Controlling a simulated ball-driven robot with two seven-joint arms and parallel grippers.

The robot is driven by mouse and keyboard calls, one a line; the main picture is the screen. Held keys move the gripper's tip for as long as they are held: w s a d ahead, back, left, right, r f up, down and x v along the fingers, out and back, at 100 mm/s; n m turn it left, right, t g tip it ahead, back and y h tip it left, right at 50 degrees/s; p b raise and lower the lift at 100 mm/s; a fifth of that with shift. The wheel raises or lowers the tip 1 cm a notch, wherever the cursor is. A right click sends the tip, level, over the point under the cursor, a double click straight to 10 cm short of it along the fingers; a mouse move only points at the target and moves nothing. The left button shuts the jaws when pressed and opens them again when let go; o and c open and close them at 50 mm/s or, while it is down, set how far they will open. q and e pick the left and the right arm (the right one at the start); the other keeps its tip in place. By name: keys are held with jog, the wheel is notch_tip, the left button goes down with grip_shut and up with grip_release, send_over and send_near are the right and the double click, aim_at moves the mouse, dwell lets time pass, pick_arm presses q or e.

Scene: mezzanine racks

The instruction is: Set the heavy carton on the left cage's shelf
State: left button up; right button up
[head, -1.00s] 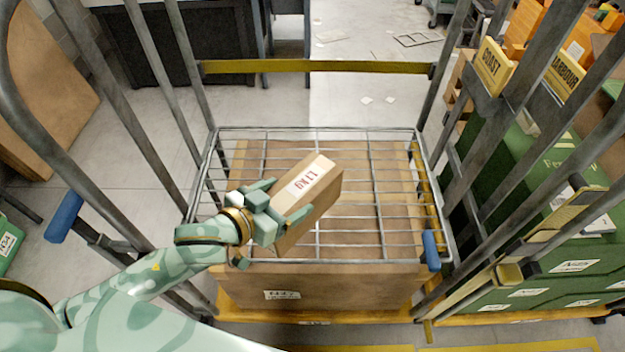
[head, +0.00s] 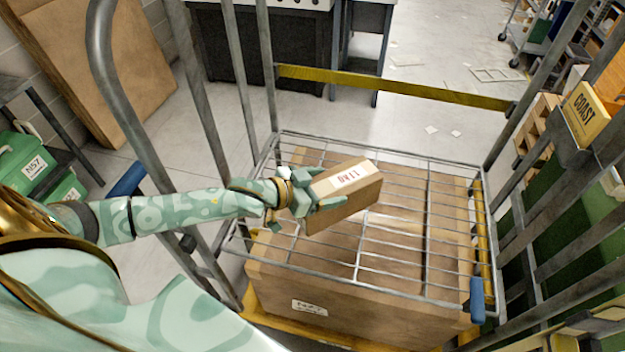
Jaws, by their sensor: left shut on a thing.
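The heavy carton (head: 345,195) is a small brown box with a white label reading 11 kg. My left gripper (head: 318,195) is shut on its left end. The carton is over the left part of the wire shelf (head: 400,272) of the roll cage; whether it touches the wires or hangs just above them I cannot tell. The cage has grey tube sides and a yellow bar (head: 395,87) at the back. My right gripper is not in view.
A large brown carton (head: 350,285) stands under the wire shelf. The shelf's right half is bare. A second cage with a yellow COAST sign (head: 586,114) stands close at the right. Green crates (head: 28,160) are at the left.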

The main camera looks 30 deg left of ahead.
pick_arm(q)
jog(key=d, duration=0.1)
jog(key=w+d+f, duration=0.1)
jog(key=d, duration=0.1)
jog(key=d+f+b, duration=0.1)
jog(key=shift+w+d+f, duration=0.1)
jog(key=shift+w+d, duration=0.15)
jog(key=shift+w, duration=0.05)
jog(key=w+d+f+b, duration=0.1)
jog(key=d+f+b, duration=0.3)
jog(key=f, duration=0.4)
jog(key=shift+w+f, duration=0.15)
jog(key=o, duration=2)
jog(key=shift+f, duration=0.25)
jog(key=p+v, duration=0.3)
jog(key=v, duration=0.9)
jog(key=shift+r+p, duration=0.15)
jog(key=shift+p, duration=0.2)
